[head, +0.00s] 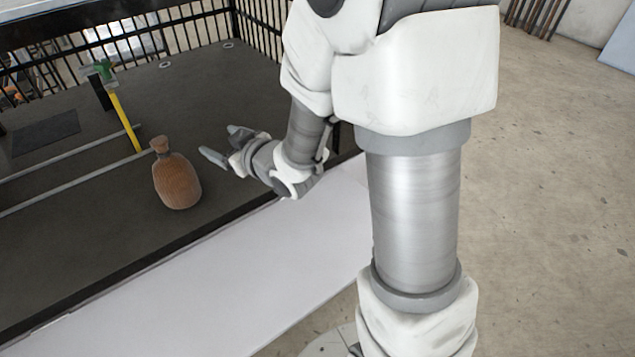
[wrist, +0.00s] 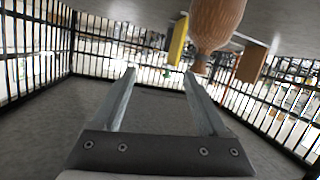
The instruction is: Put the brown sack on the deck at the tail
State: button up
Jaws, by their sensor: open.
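The brown sack (head: 177,182), a ribbed bag with a tied neck, sits upright on the dark deck (head: 195,100) close to its near edge. My gripper (head: 221,143) is open and empty, over the deck just to the right of the sack, its fingers pointing towards the left. A gap shows between the fingertips and the sack. In the wrist view the sack (wrist: 214,24) appears neck-down at the top, above and right of the open fingers (wrist: 159,73), not between them. I cannot tell which end of the deck is the tail.
A yellow-handled tool with a green head (head: 124,122) stands behind the sack. Two pale rails (head: 75,183) run across the deck at left. A dark mat (head: 45,133) lies farther left. Black railings (head: 190,25) bound the far side. The deck's far right part is clear.

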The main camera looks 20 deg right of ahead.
jog(key=s+d+r+m+g+h, duration=0.4)
jog(key=s+d+r+h, duration=0.25)
jog(key=s+d, duration=0.35)
jog(key=s+r+m+g, duration=0.2)
jog(key=s+g, duration=0.2)
jog(key=s, duration=1.2)
jog(key=shift+y, duration=0.25)
